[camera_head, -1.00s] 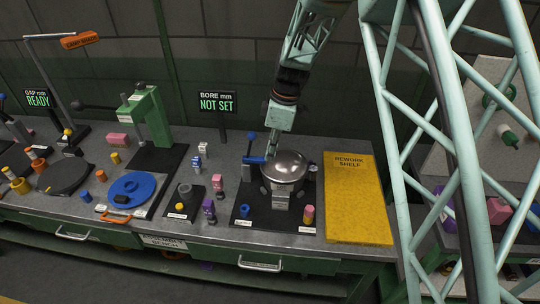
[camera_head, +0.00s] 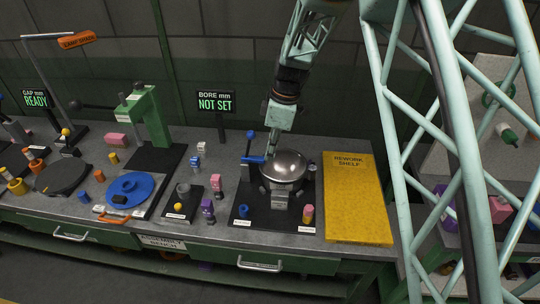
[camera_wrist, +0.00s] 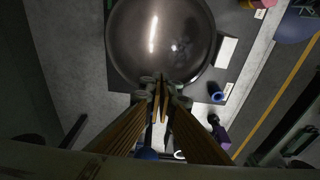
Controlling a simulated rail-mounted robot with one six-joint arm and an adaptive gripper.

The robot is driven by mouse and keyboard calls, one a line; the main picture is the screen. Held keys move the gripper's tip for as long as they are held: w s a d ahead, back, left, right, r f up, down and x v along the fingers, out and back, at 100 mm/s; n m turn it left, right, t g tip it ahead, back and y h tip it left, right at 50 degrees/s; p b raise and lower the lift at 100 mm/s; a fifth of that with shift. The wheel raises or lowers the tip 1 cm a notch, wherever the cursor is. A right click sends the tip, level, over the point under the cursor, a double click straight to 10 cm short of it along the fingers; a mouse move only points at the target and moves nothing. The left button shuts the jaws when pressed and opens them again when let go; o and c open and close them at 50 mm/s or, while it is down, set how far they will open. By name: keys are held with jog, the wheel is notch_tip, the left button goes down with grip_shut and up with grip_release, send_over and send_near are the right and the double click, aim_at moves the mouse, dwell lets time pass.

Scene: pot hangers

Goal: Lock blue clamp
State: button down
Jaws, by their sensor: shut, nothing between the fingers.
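The blue clamp shows in the head view as a blue lever (camera_head: 253,159) lying roughly level at the left side of a shiny metal bowl-like dome (camera_head: 285,167), with a blue knob (camera_head: 250,135) standing above it. My gripper (camera_head: 271,153) points down between the lever and the dome, close to both. I cannot tell whether it touches the lever. In the wrist view my gripper (camera_wrist: 160,88) is shut and empty, its fingertips beside the edge of the dome (camera_wrist: 160,40). A blue part (camera_wrist: 146,153) shows low there, partly hidden by the fingers.
The dome's fixture stands on a black mat with a small blue cylinder (camera_head: 243,211) and a pink-and-yellow piece (camera_head: 308,214). A yellow rework shelf (camera_head: 357,200) lies to the right. A sign (camera_head: 215,102) reads "BORE mm NOT SET". A green press (camera_head: 152,115) and blue disc (camera_head: 130,188) are left.

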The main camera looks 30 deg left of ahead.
jog(key=w+d+r+p, duration=0.1)
jog(key=w+d+r, duration=0.1)
jog(key=d+r, duration=0.4)
notch_tip(320, 180, up, 5)
jog(key=shift+w+d+f, duration=0.2)
jog(key=shift+w+d, duration=0.1)
dwell(0.7)
jog(key=s+d+r+m+t, duration=0.1)
jog(key=d+r+m, duration=0.4)
jog(key=d+r, duration=0.9)
jog(key=s+d+r+m+t+b, duration=0.1)
jog(key=s+d+r+m, duration=0.25)
jog(key=d, duration=0.45)
jog(key=s+d+r+m+t, duration=0.1)
jog(key=s+d+r+m, duration=0.1)
jog(key=s+d+r, duration=0.4)
jog(key=s+d+r+m+b, duration=0.1)
jog(key=s+d+m, duration=0.5)
jog(key=s+d, duration=0.75)
jog(key=s+d+f+m+t+h, duration=0.1)
jog(key=s+d+m, duration=0.2)
jog(key=s, duration=0.5)
jog(key=s+d+f+m+b, duration=0.1)
jog(key=s+d+f+m, duration=0.1)
jog(key=s+d, duration=0.4)
jog(key=shift+s+f+m+t+h, duration=0.2)
jog(key=shift+s+m+t+h, duration=0.25)
jog(key=shift+s, duration=0.6)
